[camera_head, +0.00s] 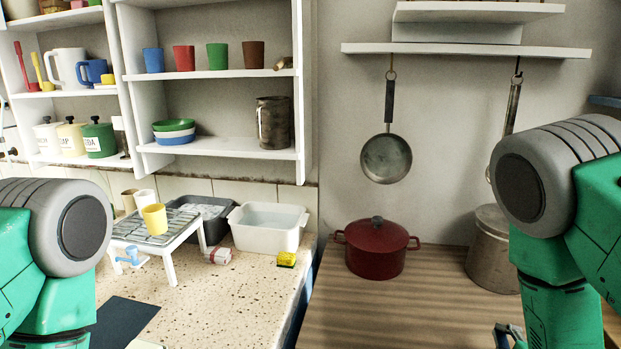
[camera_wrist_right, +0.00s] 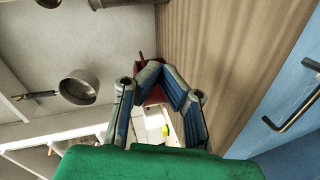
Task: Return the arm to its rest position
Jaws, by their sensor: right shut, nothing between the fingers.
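My right arm (camera_head: 562,190) comes in at the right of the head view, bent, with its forearm hanging down. My right gripper (camera_head: 508,335) shows only in part at the bottom edge, low over the wooden counter. In the right wrist view the gripper (camera_wrist_right: 161,74) has its fingertips drawn together, with nothing between them. My left arm (camera_head: 60,230) stands at the left of the head view; its gripper is out of the picture.
A red pot (camera_head: 376,250) and a metal pot (camera_head: 491,250) stand on the wooden counter (camera_head: 400,315). A pan (camera_head: 386,158) hangs above. A white basin (camera_head: 268,228), a rack (camera_head: 160,232) with a yellow cup (camera_head: 154,219) and a sponge (camera_head: 287,259) occupy the speckled counter. The wooden counter's front is clear.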

